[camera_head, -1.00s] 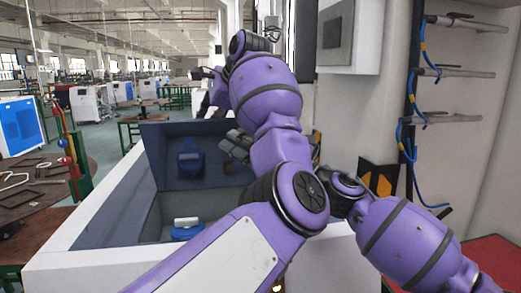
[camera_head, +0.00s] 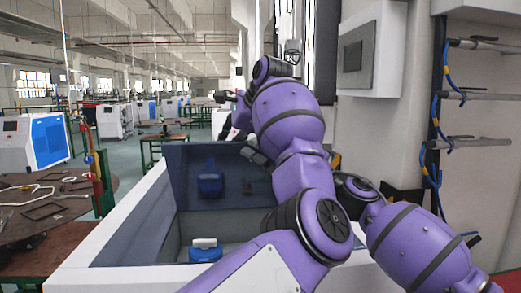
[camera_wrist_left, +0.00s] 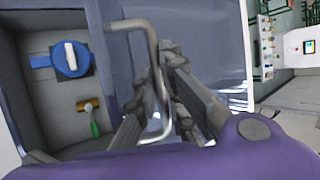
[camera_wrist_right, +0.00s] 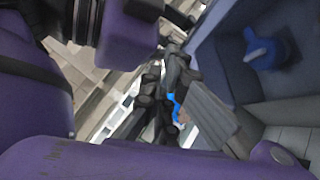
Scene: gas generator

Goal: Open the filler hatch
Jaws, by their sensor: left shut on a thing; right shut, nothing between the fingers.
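A white-rimmed housing (camera_head: 118,215) holds an open recess with a blue cap with a white grip (camera_head: 205,252); the cap also shows in the left wrist view (camera_wrist_left: 70,58). A dark blue hatch panel (camera_head: 183,165) stands raised behind the recess. A blue shape on it may be a reflection. In the left wrist view, my left gripper (camera_wrist_left: 160,85) is shut on a bent metal handle (camera_wrist_left: 151,42) beside the recess. In the right wrist view, my right gripper (camera_wrist_right: 163,78) is shut and empty, beside dark blue surfaces. In the head view, my arms hide part of the hatch.
A yellow-and-green fitting (camera_wrist_left: 91,115) sits in the recess below the cap. A grey wall box (camera_head: 372,50) and rods with blue hoses (camera_head: 470,143) are at the right.

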